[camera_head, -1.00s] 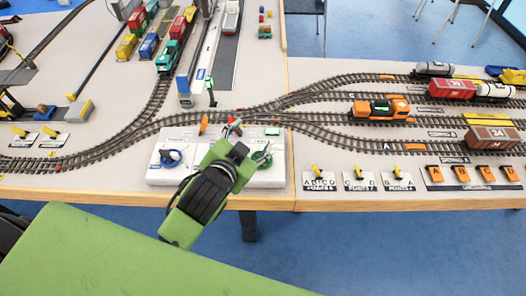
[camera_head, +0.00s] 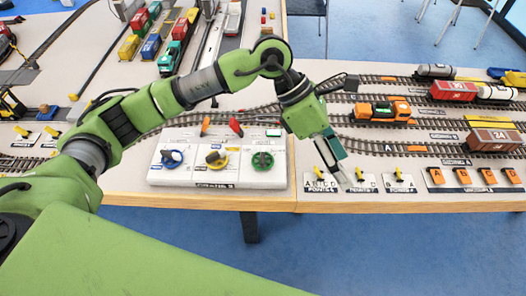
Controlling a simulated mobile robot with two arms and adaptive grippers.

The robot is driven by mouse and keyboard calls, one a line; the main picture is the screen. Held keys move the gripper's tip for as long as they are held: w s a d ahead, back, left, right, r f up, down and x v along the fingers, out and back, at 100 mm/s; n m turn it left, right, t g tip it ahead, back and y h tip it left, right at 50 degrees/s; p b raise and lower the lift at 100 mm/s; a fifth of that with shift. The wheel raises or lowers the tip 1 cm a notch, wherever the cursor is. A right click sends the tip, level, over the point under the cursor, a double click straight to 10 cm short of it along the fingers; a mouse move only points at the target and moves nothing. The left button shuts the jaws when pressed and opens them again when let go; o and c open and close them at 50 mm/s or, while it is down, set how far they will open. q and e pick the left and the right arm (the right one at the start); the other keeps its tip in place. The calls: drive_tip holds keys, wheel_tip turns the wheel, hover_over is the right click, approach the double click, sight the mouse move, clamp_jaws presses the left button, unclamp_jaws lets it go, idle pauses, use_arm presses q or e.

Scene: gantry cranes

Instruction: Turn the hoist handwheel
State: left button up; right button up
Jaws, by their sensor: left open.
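The white control panel (camera_head: 222,180) stands at the table's front edge. It carries a blue handwheel (camera_head: 172,157), a yellow handwheel (camera_head: 216,159) and a green handwheel (camera_head: 263,160) in a row. The labels below are too small to read, so I cannot tell which is the hoist's. My left gripper (camera_head: 344,182) is open and points down, right of the panel and apart from all three wheels. It appears over the point-lever plates in front of the tracks. My right gripper is not in view.
Small yellow levers on plates, such as this one (camera_head: 399,174), stand near the gripper. An orange lever (camera_head: 205,126) and red lever (camera_head: 236,127) rise at the panel's back.

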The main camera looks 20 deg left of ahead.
use_arm(q)
drive_tip(key=w+a+f+t+y, duration=0.2)
drive_tip(key=w+a+y, duration=0.3)
drive_tip(key=a, duration=0.7)
drive_tip(key=r+y, duration=0.2)
drive_tip(key=y, duration=0.1)
hover_over(263, 154)
wheel_tip(263, 154, down, 14)
drive_tip(key=p, duration=0.2)
drive_tip(key=shift+p, duration=0.35)
drive_tip(key=c, duration=1.1)
